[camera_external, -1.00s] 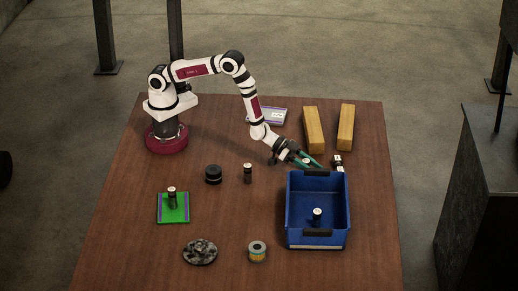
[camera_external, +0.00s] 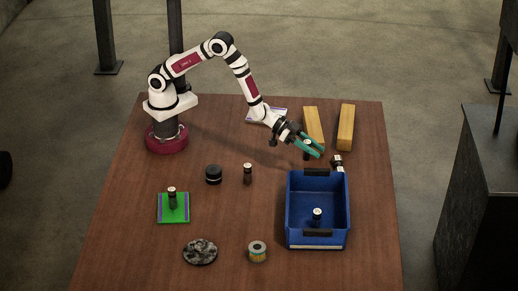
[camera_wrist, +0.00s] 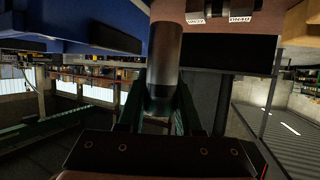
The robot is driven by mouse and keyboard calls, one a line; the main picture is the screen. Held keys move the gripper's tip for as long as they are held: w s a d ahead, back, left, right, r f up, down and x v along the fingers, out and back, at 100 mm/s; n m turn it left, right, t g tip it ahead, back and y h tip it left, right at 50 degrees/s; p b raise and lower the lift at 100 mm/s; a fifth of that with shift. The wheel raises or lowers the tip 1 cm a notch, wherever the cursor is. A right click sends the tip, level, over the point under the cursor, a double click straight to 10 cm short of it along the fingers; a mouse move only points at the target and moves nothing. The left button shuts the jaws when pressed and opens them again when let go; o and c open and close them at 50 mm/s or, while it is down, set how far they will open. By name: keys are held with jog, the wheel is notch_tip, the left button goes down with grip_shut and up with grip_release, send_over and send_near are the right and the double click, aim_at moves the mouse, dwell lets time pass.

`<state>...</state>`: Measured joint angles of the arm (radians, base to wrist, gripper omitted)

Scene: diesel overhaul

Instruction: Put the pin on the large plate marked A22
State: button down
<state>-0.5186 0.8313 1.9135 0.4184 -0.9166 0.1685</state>
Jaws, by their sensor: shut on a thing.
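My gripper (camera_external: 313,146) is shut on a dark pin with a pale top (camera_external: 307,151), upright above the table behind the blue bin. In the wrist view the held pin (camera_wrist: 163,60) shows as a grey cylinder between the fingers (camera_wrist: 158,110). A pale plate with a purple edge (camera_external: 280,110) lies at the back, partly hidden by my arm. A green plate with purple sides (camera_external: 181,216) lies at the front left, with a similar pin (camera_external: 172,199) upright on it. I cannot read A22 on either plate.
A blue bin (camera_external: 347,231) holds an upright pin (camera_external: 317,217). Small pale-ended parts (camera_external: 338,161) lie behind it. Two yellow blocks (camera_external: 313,126), (camera_external: 346,127) are at the back right. A pin (camera_external: 248,174), black cap (camera_external: 213,174), grey disc (camera_external: 200,251) and ring (camera_external: 257,252) stand apart.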

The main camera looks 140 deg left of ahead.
jog(key=s+a+r+n+g+y, duration=0.2)
jog(key=s+a+n+g+y, duration=0.25)
jog(key=s, duration=0.25)
jog(key=s+a+r+n+g+y, duration=0.3)
jog(key=s+a+n, duration=0.2)
jog(key=s, duration=0.2)
jog(key=s+d+n+g, duration=0.2)
jog(key=s+n+g, duration=0.65)
jog(key=s, duration=0.95)
jog(key=shift+m+g, duration=0.4)
jog(key=s+a+f, duration=0.7)
jog(key=s+a, duration=0.1)
jog(key=shift+s+f, duration=0.1)
jog(key=shift+f, duration=0.25)
notch_tip(320, 180, down, 4)
jog(key=shift+a, duration=0.15)
jog(key=shift+f, duration=0.2)
